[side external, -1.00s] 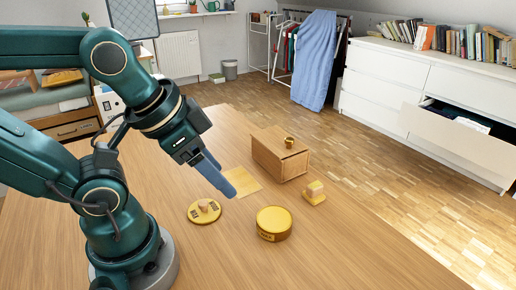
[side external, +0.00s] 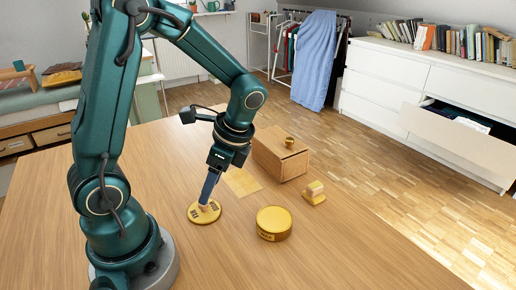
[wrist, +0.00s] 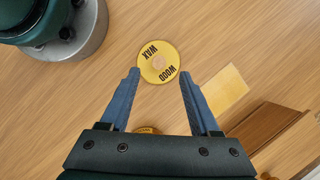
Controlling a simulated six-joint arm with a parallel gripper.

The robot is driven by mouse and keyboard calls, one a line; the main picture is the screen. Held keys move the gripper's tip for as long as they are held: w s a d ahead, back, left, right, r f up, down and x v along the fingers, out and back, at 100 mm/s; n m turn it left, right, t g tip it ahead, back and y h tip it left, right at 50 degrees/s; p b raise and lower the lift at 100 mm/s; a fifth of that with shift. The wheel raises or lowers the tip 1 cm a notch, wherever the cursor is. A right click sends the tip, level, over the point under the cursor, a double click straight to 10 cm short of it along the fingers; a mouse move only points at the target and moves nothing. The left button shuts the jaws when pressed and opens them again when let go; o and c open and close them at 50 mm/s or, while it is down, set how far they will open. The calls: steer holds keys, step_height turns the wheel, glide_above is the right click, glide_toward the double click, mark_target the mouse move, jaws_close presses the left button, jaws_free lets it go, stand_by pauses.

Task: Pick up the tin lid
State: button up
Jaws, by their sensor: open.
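Whether a finger touches the lid is not clear. The round yellow tin (side external: 273,225) stands to the right of the lid.
A wooden box (side external: 279,158) with a small brass-coloured cup (side external: 289,142) on top stands behind. A flat yellow sheet (side external: 241,182) lies before it. A small yellow-and-wood block (side external: 314,194) sits right of the tin. The table's front is clear.

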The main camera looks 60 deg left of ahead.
mark_target(204, 208)
steer(key=shift+x, duration=2.65)
jaws_close()
